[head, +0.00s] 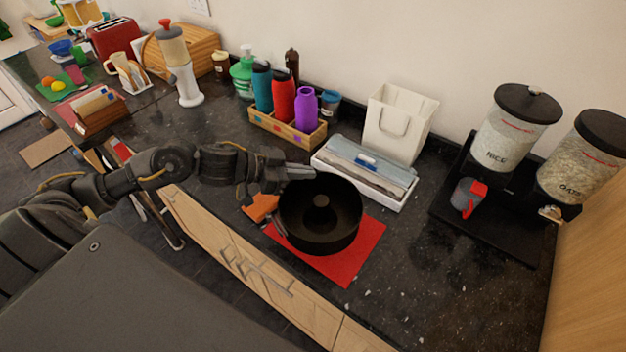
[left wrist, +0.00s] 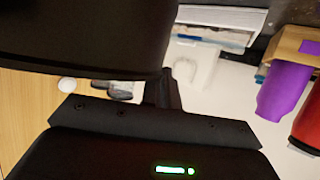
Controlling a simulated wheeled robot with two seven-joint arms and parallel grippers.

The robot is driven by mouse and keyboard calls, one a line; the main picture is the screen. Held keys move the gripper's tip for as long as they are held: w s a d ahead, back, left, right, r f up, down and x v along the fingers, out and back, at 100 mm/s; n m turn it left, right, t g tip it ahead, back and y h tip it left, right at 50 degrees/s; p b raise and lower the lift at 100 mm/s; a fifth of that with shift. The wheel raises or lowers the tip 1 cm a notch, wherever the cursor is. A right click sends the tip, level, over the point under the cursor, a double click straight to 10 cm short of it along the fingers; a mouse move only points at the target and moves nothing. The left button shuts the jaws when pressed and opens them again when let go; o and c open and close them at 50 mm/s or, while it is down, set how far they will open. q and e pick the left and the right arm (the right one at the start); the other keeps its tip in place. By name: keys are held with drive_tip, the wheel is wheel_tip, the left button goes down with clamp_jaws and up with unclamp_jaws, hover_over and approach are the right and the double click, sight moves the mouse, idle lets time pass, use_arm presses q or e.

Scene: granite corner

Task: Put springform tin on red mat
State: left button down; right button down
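The springform tin (head: 343,234) is a round black ring pan with a centre tube. In the head view it is upright over the red mat (head: 346,269), covering much of it; I cannot tell whether it touches the mat. My left gripper (head: 303,173) is at the tin's far-left rim and looks shut on its wall. In the left wrist view the tin (left wrist: 85,35) fills the upper left, against the dark finger (left wrist: 162,92); the other finger is hidden. My right gripper is not in view.
An orange item (head: 262,207) lies left of the tin. Close behind are a white tray of boxes (head: 362,185) and a wooden bottle crate (head: 287,138). Two dispensers (head: 512,135) on a black stand and a grey-red cup (head: 466,196) are right. Counter right of the mat is clear.

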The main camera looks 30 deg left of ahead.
sight(308, 184)
use_arm(q)
drive_tip(key=shift+w+d+f+p, duration=0.2)
drive_tip(key=shift+w+f, duration=0.3)
drive_tip(key=shift+f, duration=0.65)
drive_tip(key=shift+w+d+f+p, duration=0.1)
drive_tip(key=shift+w+f+p, duration=0.35)
drive_tip(key=shift+f, duration=0.65)
drive_tip(key=shift+w+d+f+p, duration=0.15)
drive_tip(key=shift+w+f, duration=0.4)
drive_tip(key=shift+f, duration=0.6)
drive_tip(key=c, duration=1.7)
unclamp_jaws()
drive_tip(key=shift+s+a+r, duration=0.1)
drive_tip(key=shift+s+a, duration=0.3)
drive_tip(key=shift+a, duration=0.05)
drive_tip(key=shift+b+v, duration=1.2)
drive_tip(key=shift+v, duration=4.25)
drive_tip(key=shift+r, duration=0.1)
